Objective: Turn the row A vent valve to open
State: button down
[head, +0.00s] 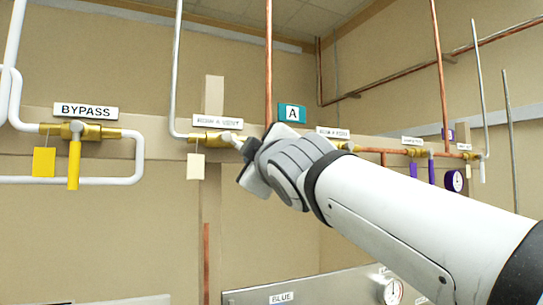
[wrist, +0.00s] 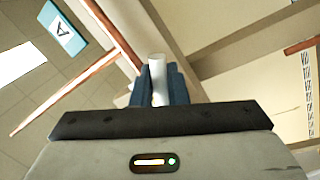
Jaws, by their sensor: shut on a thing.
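The row A vent valve (head: 207,138) is a brass body on a pipe at centre left, under a white label (head: 217,122) whose small print is hard to read. A pale blank tag (head: 195,166) hangs below it. My gripper (head: 247,150) is at the right end of the valve, shut on its white handle. In the wrist view the handle (wrist: 158,72) stands between the dark blue fingers of my gripper (wrist: 160,90). My gripper hides part of the handle in the head view, so its exact angle is unclear.
The bypass valve (head: 76,130) at left has a yellow handle hanging down. A teal A sign (head: 292,113) is just above my gripper, near a vertical copper pipe (head: 268,60). More valves (head: 415,153) and a purple gauge (head: 454,181) are at right. A grey panel (head: 250,297) is below.

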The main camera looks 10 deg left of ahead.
jog(key=c, duration=1.5)
grip_release()
jog(key=shift+s, duration=0.1)
jog(key=b+v, duration=0.3)
jog(key=v, duration=0.4)
jog(key=shift+s+d+f, duration=0.1)
jog(key=shift+s+d, duration=0.1)
jog(key=shift+s, duration=0.1)
